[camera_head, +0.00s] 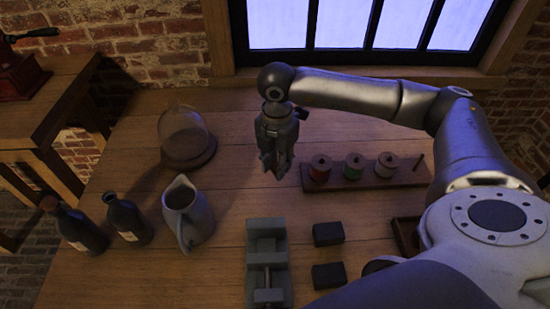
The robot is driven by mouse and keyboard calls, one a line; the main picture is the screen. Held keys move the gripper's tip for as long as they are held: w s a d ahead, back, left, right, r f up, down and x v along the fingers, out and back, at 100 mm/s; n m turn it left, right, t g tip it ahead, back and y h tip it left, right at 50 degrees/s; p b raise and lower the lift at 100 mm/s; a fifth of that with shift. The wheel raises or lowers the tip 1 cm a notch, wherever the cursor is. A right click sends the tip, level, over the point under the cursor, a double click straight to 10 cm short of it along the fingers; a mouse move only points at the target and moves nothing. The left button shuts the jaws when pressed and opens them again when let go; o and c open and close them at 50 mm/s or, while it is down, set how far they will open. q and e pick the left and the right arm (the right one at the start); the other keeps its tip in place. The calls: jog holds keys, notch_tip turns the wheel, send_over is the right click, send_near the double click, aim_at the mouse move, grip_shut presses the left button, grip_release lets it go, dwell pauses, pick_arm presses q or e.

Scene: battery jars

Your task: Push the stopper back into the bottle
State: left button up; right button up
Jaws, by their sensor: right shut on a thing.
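Two dark bottles stand upright on the table at the left. The outer bottle (82,231) has a brown stopper (48,203) at its mouth. The inner bottle (128,221) shows an open neck with no stopper on it. My right gripper (279,172) points down over the back middle of the table, well to the right of both bottles. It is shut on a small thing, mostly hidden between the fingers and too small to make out. My left gripper is not in view.
A grey pitcher (190,215) stands between the bottles and my right gripper, with a glass dome (186,133) behind it. A spool rack (384,178) is at the right. A grey vise (267,260) and two dark blocks (328,234) are in front.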

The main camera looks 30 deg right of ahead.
jog(key=shift+s+a+r+b, duration=0.1)
jog(key=shift+s+a+r, duration=0.35)
jog(key=shift+s, duration=0.35)
jog(key=shift+s+a+r+b, duration=0.1)
jog(key=shift+s+a+r, duration=0.3)
jog(key=shift+s, duration=0.35)
jog(key=shift+s+a+r+b, duration=0.1)
jog(key=shift+s+a+r, duration=0.35)
jog(key=shift+s, duration=0.35)
jog(key=shift+f, duration=0.1)
